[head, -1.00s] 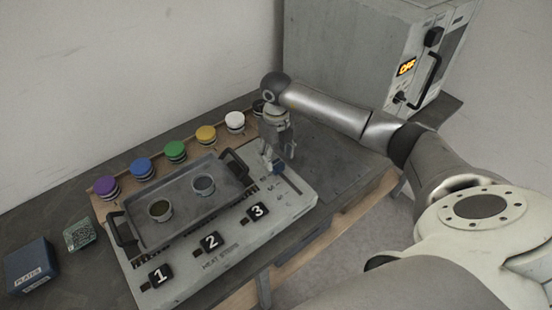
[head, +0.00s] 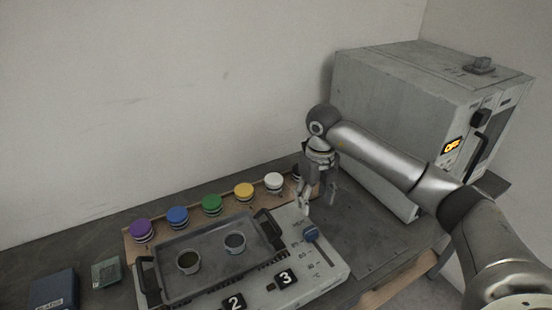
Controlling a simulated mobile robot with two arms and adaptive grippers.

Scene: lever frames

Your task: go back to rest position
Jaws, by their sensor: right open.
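My right arm comes in from the right in the head view. My right gripper (head: 318,205) points down and is open and empty. It is just above and behind the blue lever knob (head: 311,234) at the right end of the heat control panel (head: 315,283), and looks apart from it. My left gripper is not in view.
A grey tray (head: 208,285) with two small cups (head: 189,262) sits on the panel. Several colored-lid jars (head: 211,204) stand in a wooden rack behind it. A grey oven (head: 400,110) reading OFF stands at the right. A dark blue box (head: 52,290) is at the left.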

